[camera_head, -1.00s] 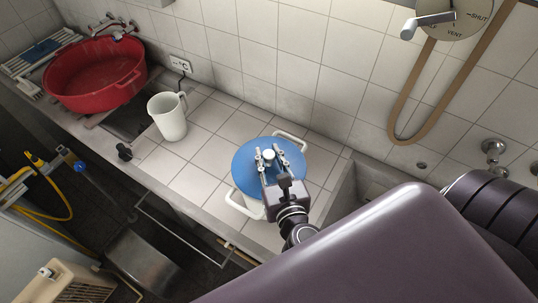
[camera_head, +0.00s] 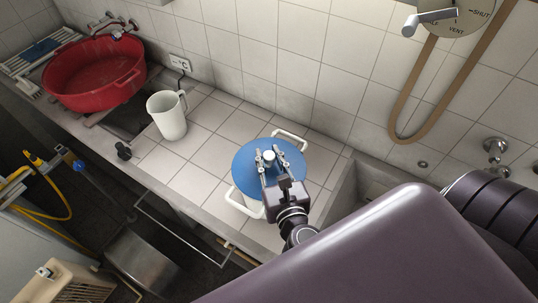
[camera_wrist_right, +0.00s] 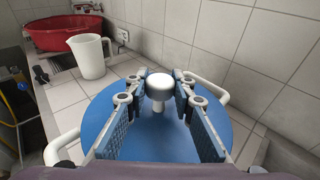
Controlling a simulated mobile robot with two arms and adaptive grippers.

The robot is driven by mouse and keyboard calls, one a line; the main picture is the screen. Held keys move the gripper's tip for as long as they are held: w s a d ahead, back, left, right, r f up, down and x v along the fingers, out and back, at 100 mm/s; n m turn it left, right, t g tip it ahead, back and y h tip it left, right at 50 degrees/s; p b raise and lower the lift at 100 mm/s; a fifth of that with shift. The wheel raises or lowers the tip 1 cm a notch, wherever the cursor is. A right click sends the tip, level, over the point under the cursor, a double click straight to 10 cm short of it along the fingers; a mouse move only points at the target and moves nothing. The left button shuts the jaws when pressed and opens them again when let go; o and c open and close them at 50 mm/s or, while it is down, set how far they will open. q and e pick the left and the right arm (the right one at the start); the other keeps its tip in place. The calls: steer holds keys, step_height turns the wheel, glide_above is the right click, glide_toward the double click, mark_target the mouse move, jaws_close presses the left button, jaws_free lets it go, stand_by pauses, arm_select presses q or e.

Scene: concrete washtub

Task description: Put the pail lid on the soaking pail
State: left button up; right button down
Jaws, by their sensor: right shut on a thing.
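The blue pail lid (camera_head: 249,182) is a round disc with a white knob (camera_head: 269,156) at its middle. It lies over the top of the white soaking pail (camera_head: 250,204), whose two white handles stick out on either side. My right gripper (camera_head: 270,160) is shut on the knob. In the right wrist view the knob (camera_wrist_right: 160,84) stands between the two fingers, and the lid (camera_wrist_right: 100,105) spreads below them. The lid hides the pail's rim, so I cannot tell whether it is fully seated. My left gripper is not in view.
A white jug (camera_head: 167,115) stands on the tiled counter left of the pail. A red basin (camera_head: 95,75) sits at the far left by the taps. The tiled wall (camera_head: 290,70) rises behind, with a brown hose (camera_head: 397,110). A sink opening lies right of the pail.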

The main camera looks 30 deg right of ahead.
steer(key=c, duration=1.6)
jaws_free()
steer(key=v, duration=1.2)
